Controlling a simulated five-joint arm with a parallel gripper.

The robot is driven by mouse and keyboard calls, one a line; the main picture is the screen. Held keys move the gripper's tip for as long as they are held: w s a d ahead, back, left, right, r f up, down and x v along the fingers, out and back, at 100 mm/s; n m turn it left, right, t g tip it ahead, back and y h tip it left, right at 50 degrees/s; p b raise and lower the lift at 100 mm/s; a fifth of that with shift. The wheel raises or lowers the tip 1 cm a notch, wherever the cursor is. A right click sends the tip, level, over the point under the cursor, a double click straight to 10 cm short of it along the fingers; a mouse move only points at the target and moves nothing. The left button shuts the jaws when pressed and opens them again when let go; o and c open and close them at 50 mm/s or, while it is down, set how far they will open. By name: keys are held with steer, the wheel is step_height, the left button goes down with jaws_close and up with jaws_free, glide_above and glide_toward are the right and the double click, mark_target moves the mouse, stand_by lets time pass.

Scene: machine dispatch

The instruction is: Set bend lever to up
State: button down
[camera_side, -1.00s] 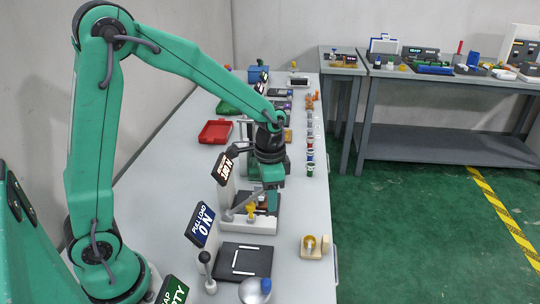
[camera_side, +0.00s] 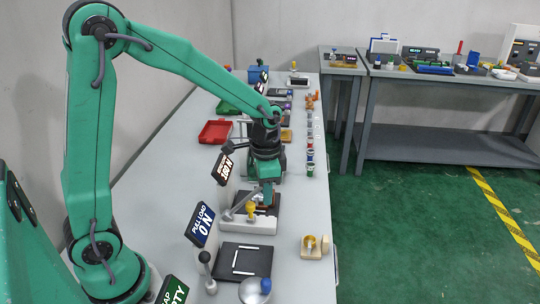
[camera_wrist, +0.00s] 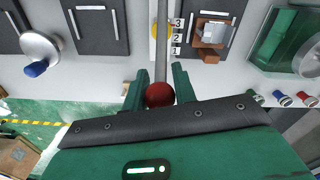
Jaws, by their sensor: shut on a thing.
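The bend lever is a grey rod (camera_wrist: 163,30) with a dark red ball knob (camera_wrist: 159,94) at its end. In the wrist view the knob sits between the two fingers of my gripper (camera_wrist: 160,80), which is shut on it. In the side view the lever's rod (camera_side: 240,206) slants up to the right from the white base (camera_side: 248,226) of the bend station. My gripper (camera_side: 266,190) is at its upper end, and the knob is hidden there. A tilted dark sign (camera_side: 222,167) stands at the station's left.
A yellow knob (camera_side: 251,212) is on the station close to the lever. A 3-2-1 number scale (camera_wrist: 176,37) is beside the rod. A red tray (camera_side: 215,132) lies farther back.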

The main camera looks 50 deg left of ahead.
steer(key=shift+s+a+r, duration=0.15)
steer(key=shift+a+r, duration=0.05)
steer(key=shift+r, duration=0.25)
steer(key=s+a+r, duration=0.2)
steer(key=s+a, duration=0.1)
steer(key=s+a+r, duration=0.1)
steer(key=s, duration=0.1)
steer(key=shift+a+r, duration=0.2)
steer(key=shift+a, duration=0.2)
steer(key=shift+s+a, duration=0.5)
steer(key=shift+a, duration=0.1)
steer(key=shift+f, duration=0.1)
stand_by(0.6)
steer(key=c, duration=1.2)
jaws_free()
steer(key=shift+o, duration=0.3)
step_height(320, 180, up, 8)
